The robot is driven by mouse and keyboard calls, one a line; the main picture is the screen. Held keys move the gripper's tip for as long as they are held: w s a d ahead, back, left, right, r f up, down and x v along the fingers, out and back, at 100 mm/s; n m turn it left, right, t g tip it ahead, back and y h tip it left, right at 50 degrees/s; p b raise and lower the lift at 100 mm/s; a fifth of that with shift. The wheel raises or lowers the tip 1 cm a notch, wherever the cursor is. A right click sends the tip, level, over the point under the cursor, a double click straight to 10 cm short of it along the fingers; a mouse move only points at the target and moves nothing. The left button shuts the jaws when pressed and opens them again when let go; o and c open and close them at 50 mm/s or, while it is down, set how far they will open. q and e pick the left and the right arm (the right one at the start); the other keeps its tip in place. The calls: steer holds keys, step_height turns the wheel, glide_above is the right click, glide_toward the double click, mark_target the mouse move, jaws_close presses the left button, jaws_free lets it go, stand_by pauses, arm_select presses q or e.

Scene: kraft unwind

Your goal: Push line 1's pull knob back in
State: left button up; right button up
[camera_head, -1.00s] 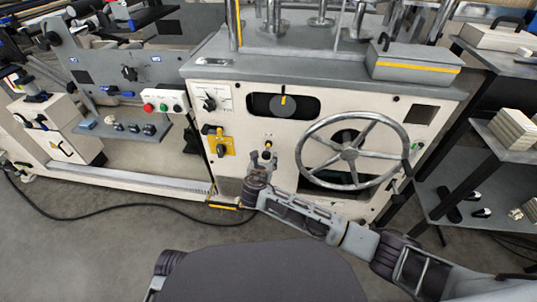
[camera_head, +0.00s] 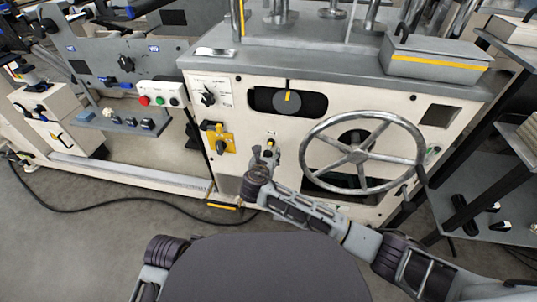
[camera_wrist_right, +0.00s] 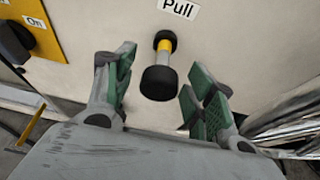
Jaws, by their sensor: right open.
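In the head view the knob (camera_head: 270,143) is small, just beyond the fingertips. My right gripper (camera_wrist_right: 155,92) is open, with its green-padded fingers on either side of the knob and a gap on both sides. In the head view my right gripper (camera_head: 264,157) reaches up to the panel from below. My left gripper is out of view.
A large spoked handwheel (camera_head: 360,154) is right of the knob. A yellow plate with a black switch (camera_head: 219,141) marked "On" is to the left. A red and green button box (camera_head: 160,95) sits farther left. A black cable (camera_head: 130,201) lies on the floor.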

steer(key=shift+c, duration=1.3)
steer(key=c, duration=0.9)
jaws_close()
